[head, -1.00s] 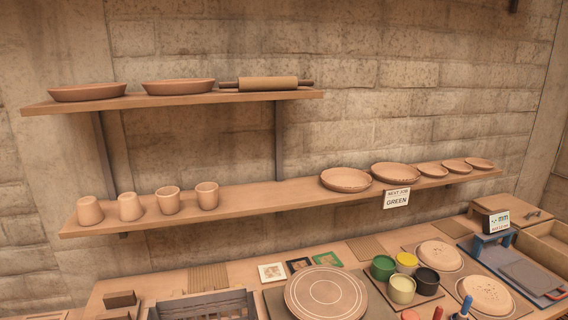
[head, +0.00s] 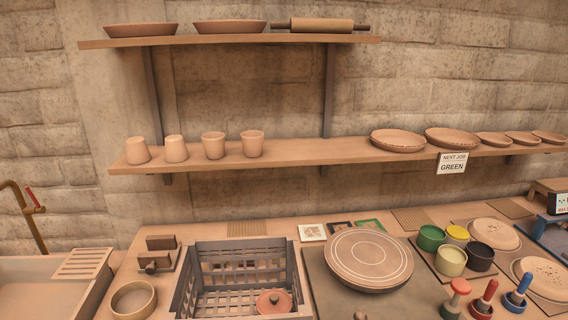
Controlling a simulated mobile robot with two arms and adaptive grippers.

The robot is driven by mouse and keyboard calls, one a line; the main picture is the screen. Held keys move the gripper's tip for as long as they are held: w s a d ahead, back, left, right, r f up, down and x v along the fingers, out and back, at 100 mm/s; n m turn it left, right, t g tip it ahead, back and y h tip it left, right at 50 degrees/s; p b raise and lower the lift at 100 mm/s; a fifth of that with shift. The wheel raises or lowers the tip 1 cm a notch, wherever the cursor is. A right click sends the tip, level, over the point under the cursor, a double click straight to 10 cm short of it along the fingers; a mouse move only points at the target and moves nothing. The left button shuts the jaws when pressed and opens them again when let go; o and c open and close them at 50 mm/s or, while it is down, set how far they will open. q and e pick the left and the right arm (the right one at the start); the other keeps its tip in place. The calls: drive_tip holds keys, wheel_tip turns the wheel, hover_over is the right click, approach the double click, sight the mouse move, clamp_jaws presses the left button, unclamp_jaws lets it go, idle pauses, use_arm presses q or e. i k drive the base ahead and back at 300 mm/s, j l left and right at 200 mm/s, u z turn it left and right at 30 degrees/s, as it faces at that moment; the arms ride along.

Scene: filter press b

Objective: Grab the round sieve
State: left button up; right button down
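A round, ring-shaped object with a tan rim (head: 133,300), which looks like the round sieve, lies on the worktable at the lower left in the head view. It sits between the sink and the dark crate, and the bottom frame edge is close to it. Whether it has a mesh is too small to tell. Neither of my grippers is in view.
A dark slatted crate (head: 183,283) holding a lidded clay piece (head: 273,302) stands right of the ring. A small block stand (head: 160,255) is behind it. A sink (head: 40,285) with a tap (head: 28,215) is at left. A round turntable (head: 368,259) and paint pots (head: 451,261) are at right.

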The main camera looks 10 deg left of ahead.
sight(137, 299)
drive_tip(key=u, duration=1.4)
drive_tip(key=z, duration=0.5)
